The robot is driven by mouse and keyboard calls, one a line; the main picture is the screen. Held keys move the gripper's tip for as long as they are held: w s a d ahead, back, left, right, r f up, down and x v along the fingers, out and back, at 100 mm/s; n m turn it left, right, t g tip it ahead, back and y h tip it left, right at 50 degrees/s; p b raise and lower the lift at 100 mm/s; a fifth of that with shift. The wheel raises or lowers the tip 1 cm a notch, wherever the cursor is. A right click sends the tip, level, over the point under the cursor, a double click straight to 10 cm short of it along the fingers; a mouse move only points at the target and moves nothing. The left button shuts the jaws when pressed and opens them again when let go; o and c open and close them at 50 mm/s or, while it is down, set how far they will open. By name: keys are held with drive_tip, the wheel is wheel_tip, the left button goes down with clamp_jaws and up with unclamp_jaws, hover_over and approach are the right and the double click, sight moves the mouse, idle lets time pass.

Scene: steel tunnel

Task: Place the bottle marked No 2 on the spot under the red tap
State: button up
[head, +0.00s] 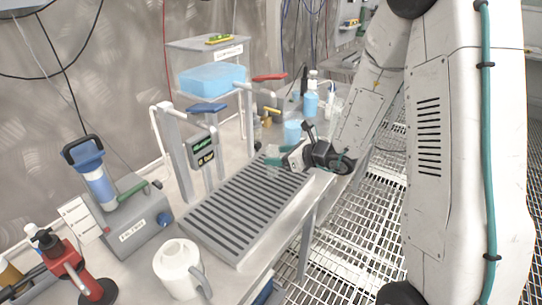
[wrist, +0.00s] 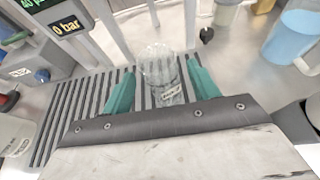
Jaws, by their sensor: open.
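In the wrist view a clear bottle (wrist: 158,66) with a small white label stands between the two green fingers of my gripper (wrist: 160,70). The fingers are apart, with gaps on both sides of the bottle. The label is too small to read surely. The bottle is over the slatted drip tray (wrist: 60,105). In the head view my gripper (head: 277,156) is at the right back end of the drip tray (head: 222,252), and mostly hides the bottle. The red tap handle (head: 269,77) is behind the tray, above and left of my gripper.
A blue-handled tap (head: 206,108) stands left of the red one, near a display (head: 203,150). Blue-filled containers (head: 311,100) stand behind my gripper. A white jug (head: 180,268), a filter unit (head: 135,235) and a red stand (head: 70,265) are at the front left. Most of the tray is clear.

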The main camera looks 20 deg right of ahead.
drive_tip(key=v, duration=0.8)
drive_tip(key=s+a+r+n+g+y, duration=0.1)
drive_tip(key=s+a+r+n+g, duration=0.4)
drive_tip(key=s+n, duration=0.35)
drive_tip(key=s+a+r+n+g+y, duration=0.1)
drive_tip(key=s+a+r+n+g, duration=0.2)
drive_tip(key=s+a+r+n, duration=0.5)
drive_tip(key=s+d+r+n+g+h, duration=0.1)
drive_tip(key=s+d+n+h, duration=0.8)
drive_tip(key=s+n, duration=0.3)
drive_tip(key=shift+s+d+r+h, duration=0.3)
drive_tip(key=shift+s+d+h, duration=0.1)
drive_tip(key=shift+s+d, duration=0.25)
